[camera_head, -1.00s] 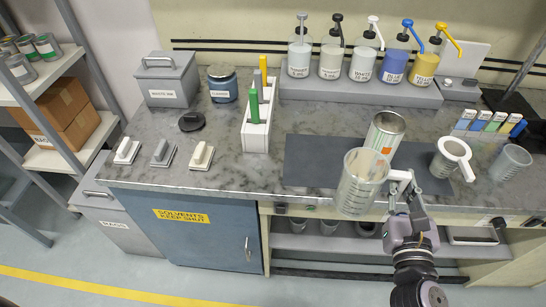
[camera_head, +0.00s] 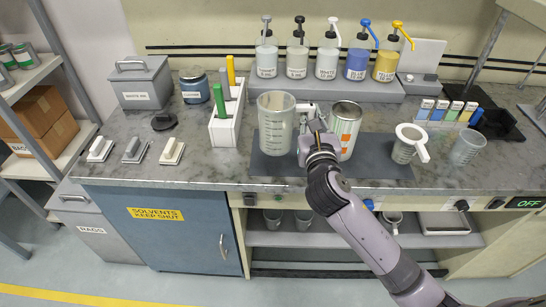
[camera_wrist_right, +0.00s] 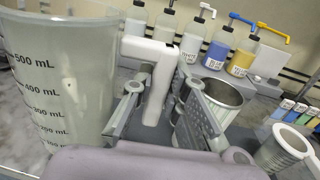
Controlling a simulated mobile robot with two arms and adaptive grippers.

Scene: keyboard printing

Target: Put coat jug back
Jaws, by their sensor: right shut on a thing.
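The coat jug (camera_head: 276,122) is a large clear measuring jug with mL marks and a white handle. It is upright over the left part of the dark mat (camera_head: 388,171); I cannot tell whether its base touches the mat. My right gripper (camera_head: 312,133) is at the right side of the jug, shut on its handle. In the right wrist view the jug (camera_wrist_right: 62,85) fills the left side, and its white handle is between the fingers (camera_wrist_right: 158,100). My left gripper is not in view.
An open metal tin (camera_head: 344,130) stands on the mat close to the right of my gripper. A strainer on a cup (camera_head: 408,143) and a clear cup (camera_head: 467,148) stand further right. A white rack (camera_head: 226,127) is left of the jug. Pump bottles (camera_head: 326,62) line the back shelf.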

